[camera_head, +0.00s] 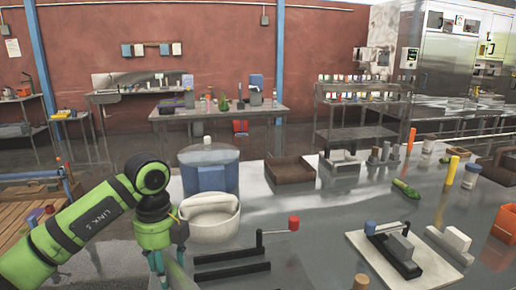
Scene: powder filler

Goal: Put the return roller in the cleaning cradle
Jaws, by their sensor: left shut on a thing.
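My left gripper (162,264) points down at the bottom edge of the picture, in front of the white bowl. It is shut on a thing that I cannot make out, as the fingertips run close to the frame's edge. Two dark parallel rails (232,271) lie on a grey plate just right of it, with a red-knobbed rod (293,223) behind them. I cannot tell which is the cleaning cradle or identify the return roller. My right gripper is out of view.
A white bowl (209,230) and a clear blue-filled container (205,179) stand behind my left gripper. A brown tray (290,181) lies farther back. A green item (406,189), a yellow cylinder (451,171) and a jar (471,176) stand at the right. The grey table's middle is clear.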

